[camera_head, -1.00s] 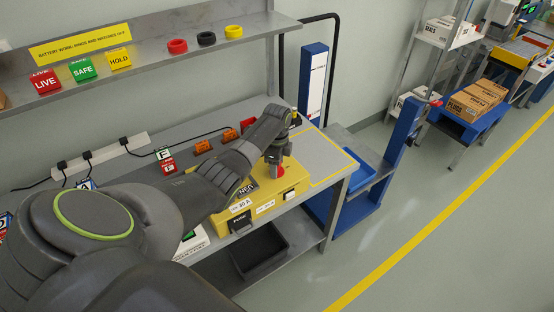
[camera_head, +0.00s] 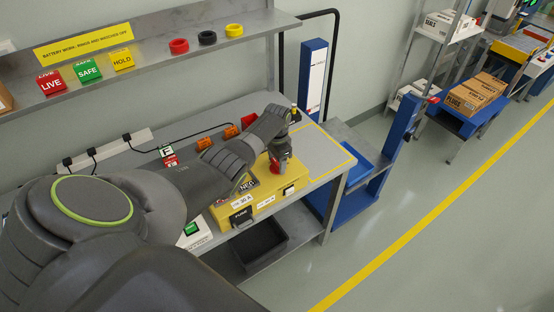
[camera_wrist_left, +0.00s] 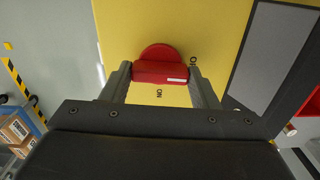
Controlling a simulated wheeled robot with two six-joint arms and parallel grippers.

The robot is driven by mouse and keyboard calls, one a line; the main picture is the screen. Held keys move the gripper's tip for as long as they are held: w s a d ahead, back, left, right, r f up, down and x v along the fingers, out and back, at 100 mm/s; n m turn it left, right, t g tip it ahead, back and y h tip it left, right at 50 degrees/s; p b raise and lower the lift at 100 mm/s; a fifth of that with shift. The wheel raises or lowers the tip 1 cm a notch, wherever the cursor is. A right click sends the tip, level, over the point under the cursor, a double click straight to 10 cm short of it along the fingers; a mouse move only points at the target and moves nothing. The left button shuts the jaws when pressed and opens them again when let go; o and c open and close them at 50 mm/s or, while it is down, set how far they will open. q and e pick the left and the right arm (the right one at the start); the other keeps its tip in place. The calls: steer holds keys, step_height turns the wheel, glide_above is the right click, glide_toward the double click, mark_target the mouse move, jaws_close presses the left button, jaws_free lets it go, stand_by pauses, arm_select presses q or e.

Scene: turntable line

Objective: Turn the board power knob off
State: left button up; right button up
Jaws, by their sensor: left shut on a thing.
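The red power knob (camera_wrist_left: 162,71) is on the yellow board (camera_wrist_left: 130,25) in the left wrist view. It has a round base and a raised bar with a white mark near its right end. My left gripper (camera_wrist_left: 162,83) is shut on this bar, one finger at each end. An "ON" label (camera_wrist_left: 160,93) shows between the fingers. Another label (camera_wrist_left: 193,61) beside the right finger is partly hidden. In the head view my left gripper (camera_head: 279,158) is over the right part of the yellow board (camera_head: 262,204), largely hiding the knob. My right gripper is not in view.
Orange blocks (camera_head: 205,144) lie behind the arm. A shelf (camera_head: 160,55) with signs and rings runs above the bench. A dark bin (camera_head: 260,250) is below.

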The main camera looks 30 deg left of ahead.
mark_target(277, 162)
arm_select(q)
steer(key=shift+w+r+n, duration=0.1)
steer(key=shift+n, duration=0.3)
steer(key=o, duration=1)
steer(key=shift+r, duration=0.35)
step_height(277, 162, up, 17)
steer(key=shift+f+b, duration=0.15)
steer(key=shift+b, duration=0.65)
